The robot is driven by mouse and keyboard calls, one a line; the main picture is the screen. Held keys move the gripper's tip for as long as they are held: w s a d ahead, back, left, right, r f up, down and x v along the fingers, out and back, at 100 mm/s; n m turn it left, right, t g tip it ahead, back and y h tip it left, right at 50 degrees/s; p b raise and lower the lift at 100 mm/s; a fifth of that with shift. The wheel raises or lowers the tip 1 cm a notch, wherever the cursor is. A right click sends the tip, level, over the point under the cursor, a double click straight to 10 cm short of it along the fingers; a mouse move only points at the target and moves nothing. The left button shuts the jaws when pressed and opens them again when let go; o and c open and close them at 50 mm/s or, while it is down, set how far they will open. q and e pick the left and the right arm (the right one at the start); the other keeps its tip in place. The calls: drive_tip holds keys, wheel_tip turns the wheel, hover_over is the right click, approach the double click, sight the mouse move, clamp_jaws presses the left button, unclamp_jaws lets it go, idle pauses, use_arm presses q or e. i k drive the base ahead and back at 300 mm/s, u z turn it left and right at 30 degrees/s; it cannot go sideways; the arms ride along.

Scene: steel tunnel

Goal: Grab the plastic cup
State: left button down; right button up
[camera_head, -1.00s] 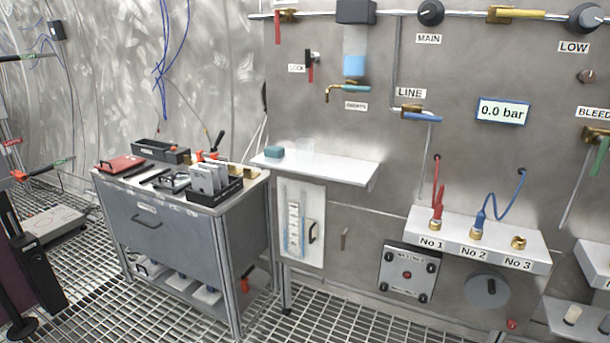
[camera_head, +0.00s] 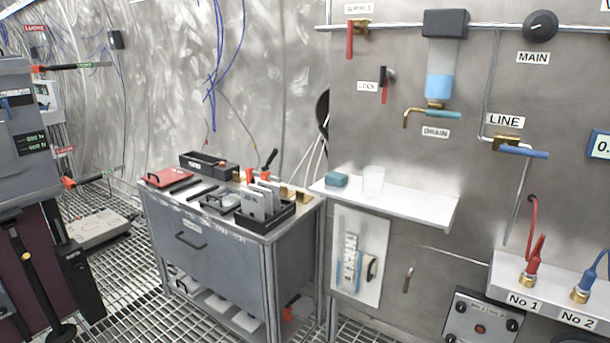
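A clear, see-through plastic cup (camera_head: 373,181) stands upright on a white wall shelf (camera_head: 420,205). A small teal block (camera_head: 337,180), perhaps a sponge, lies on the same shelf to the left of the cup, with a small gap between them. Neither of my grippers shows in the head view, so nothing of mine is at the cup.
A grey workbench (camera_head: 225,245) with trays and tools stands left of the shelf. Above the shelf hang a drain tap (camera_head: 430,114) and a blue-filled container (camera_head: 440,85). A socket ledge (camera_head: 540,290) juts out at lower right. Grated floor lies in front.

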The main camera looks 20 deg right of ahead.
sight(372, 177)
drive_tip(key=u, duration=0.1)
drive_tip(key=i, duration=0.9)
drive_tip(key=z, duration=0.4)
